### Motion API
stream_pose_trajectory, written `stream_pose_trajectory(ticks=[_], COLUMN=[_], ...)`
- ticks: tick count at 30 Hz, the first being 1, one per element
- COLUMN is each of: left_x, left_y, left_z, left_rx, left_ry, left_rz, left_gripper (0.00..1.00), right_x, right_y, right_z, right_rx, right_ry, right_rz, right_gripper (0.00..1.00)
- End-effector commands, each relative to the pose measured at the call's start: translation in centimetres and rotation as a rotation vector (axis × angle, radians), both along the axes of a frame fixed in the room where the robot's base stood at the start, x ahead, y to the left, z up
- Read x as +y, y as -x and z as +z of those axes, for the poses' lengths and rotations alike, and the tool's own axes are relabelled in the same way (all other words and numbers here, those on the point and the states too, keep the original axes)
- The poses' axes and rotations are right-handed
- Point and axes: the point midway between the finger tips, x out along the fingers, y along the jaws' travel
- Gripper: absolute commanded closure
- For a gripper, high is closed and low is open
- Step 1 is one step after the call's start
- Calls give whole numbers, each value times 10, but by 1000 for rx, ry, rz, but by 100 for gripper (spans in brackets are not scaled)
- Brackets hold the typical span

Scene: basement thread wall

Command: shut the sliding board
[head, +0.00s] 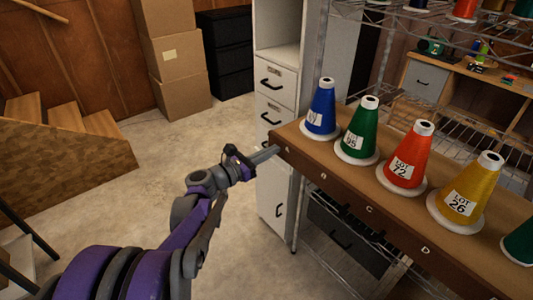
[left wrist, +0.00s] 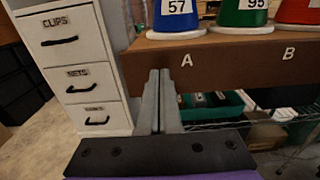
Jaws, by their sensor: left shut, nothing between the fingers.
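The sliding board (head: 395,232) is a long brown board lettered A to D on its front edge. It runs from the middle to the lower right of the head view, with a row of coloured thread cones standing on it. In the left wrist view its front face (left wrist: 236,53) shows with letters A and B. My left gripper (head: 271,152) is shut and empty, its tips at the board's left end by letter A. In the left wrist view the closed fingers (left wrist: 160,78) overlap the board's left end; I cannot tell whether they touch it. My right gripper is not in view.
A blue cone (head: 322,108), a green cone (head: 360,135), a red cone (head: 407,160) and a yellow cone (head: 468,195) stand on the board. A white drawer cabinet (head: 277,88) stands behind its left end. Wire shelving surrounds the board. The concrete floor (head: 190,145) at left is clear.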

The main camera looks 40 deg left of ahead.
Motion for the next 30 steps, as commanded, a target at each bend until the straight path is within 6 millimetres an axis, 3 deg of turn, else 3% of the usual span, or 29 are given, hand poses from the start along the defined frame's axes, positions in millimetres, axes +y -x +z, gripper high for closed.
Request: stream_pose_trajectory(ticks=[8, 14, 20, 30], left_x=[-1, -6, -19, -42], left_y=[-1, -19, -59, -142], left_z=[0, 0, 0, 1], left_rx=[0, 0, 0, 0], left_ry=[0, 1, 1, 1], left_rz=[0, -3, -5, -3], left_gripper=[100, 100, 100, 100], right_x=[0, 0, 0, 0], right_y=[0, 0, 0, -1], right_z=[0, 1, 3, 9], right_rx=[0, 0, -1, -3], right_ry=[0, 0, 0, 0], right_rz=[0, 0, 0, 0], right_gripper=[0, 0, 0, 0])
